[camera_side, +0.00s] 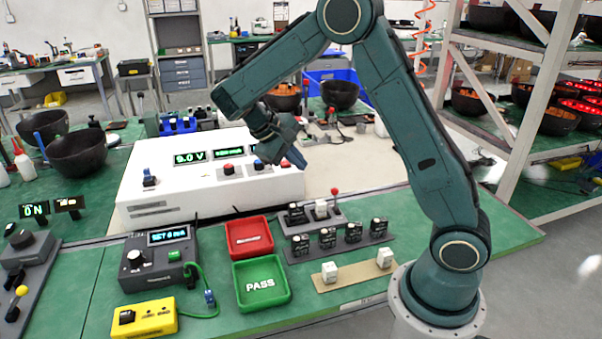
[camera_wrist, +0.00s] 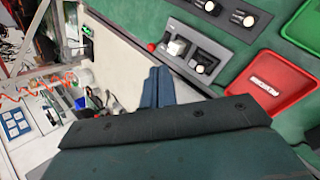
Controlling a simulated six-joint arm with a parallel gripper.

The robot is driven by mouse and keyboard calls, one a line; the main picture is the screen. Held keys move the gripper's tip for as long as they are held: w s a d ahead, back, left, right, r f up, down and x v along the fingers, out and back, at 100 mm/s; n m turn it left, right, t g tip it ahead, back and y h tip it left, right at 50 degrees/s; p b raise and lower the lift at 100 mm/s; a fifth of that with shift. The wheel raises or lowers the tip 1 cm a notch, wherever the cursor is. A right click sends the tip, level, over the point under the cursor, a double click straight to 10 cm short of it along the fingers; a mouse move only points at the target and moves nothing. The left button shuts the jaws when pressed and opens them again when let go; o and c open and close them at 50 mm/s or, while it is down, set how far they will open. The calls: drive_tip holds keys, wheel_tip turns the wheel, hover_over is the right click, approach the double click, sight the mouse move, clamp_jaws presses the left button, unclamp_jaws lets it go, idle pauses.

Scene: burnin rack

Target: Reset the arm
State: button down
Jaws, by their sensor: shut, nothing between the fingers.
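My gripper (camera_side: 290,158) is in the air in front of the white power unit (camera_side: 150,208), above and behind the grey switch fixture (camera_side: 296,220). In the wrist view its blue fingers (camera_wrist: 157,88) are together with nothing between them. The arm is bent, with the forearm reaching left and the gripper angled downward to the right. The gripper touches nothing that I can make out.
A red tray (camera_side: 232,252) and a green PASS tray (camera_side: 283,302) lie on the green bench. A rack of several modules (camera_side: 330,252), a tan strip with two white cubes (camera_side: 345,280), a grey meter box (camera_side: 150,283) and a yellow box (camera_side: 166,329) stand nearby.

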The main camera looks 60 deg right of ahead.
drive_tip(key=s+a+r+t+y, duration=0.2)
drive_tip(key=s+a+r+t, duration=0.25)
drive_tip(key=s+r, duration=0.35)
drive_tip(key=s+a+r+n+t+y, duration=0.2)
drive_tip(key=s+a+t, duration=0.3)
drive_tip(key=s+a, duration=0.3)
drive_tip(key=shift+s+a+r+t+y, duration=0.4)
drive_tip(key=shift+s+y, duration=0.5)
drive_tip(key=shift+s, duration=0.2)
